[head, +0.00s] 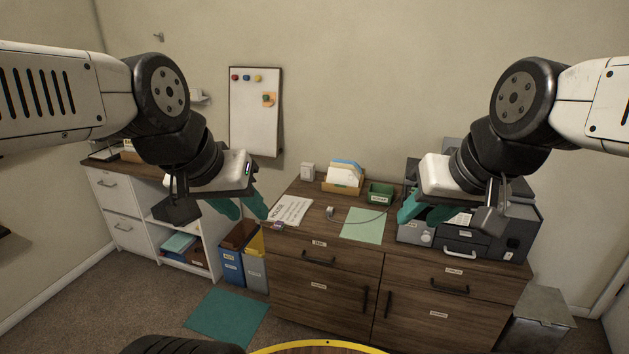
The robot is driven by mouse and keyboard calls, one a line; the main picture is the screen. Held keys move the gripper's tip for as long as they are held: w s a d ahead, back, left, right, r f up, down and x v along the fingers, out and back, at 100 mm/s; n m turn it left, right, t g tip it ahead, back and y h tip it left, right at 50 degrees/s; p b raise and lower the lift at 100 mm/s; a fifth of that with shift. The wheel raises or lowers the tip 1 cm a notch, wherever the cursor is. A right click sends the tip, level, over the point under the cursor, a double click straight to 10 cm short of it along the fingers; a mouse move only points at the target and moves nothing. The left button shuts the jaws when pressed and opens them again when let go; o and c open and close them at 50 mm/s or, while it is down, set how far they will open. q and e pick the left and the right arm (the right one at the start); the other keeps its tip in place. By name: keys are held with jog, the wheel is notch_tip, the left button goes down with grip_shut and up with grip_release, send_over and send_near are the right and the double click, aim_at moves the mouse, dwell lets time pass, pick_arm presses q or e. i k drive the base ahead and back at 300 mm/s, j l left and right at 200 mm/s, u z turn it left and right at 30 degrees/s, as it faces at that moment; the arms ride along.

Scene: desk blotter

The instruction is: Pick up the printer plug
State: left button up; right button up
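The printer plug looks to be the small pale grey piece (330,212) on the wooden desk top, left of the light green blotter (362,226). A thin grey cable (362,220) runs from it across the blotter toward the grey printer (522,222) at the right. My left gripper (242,210) hangs to the left of the desk, its teal fingers apart and empty. My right gripper (426,214) is in front of the printer in this view, right of the blotter, its teal fingers apart with nothing seen between them. Neither gripper is at the plug.
A printed sheet (293,210) lies left of the plug. A card box (342,187), a green tray (380,194) and a small white box (308,171) stand behind. A whiteboard (255,120) hangs on the wall. A metal bin (541,305) stands at the right. The space above the blotter is free.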

aim_at(329, 211)
jog(key=i+j+z, duration=1.05)
jog(key=i+j, duration=0.15)
jog(key=j, duration=0.2)
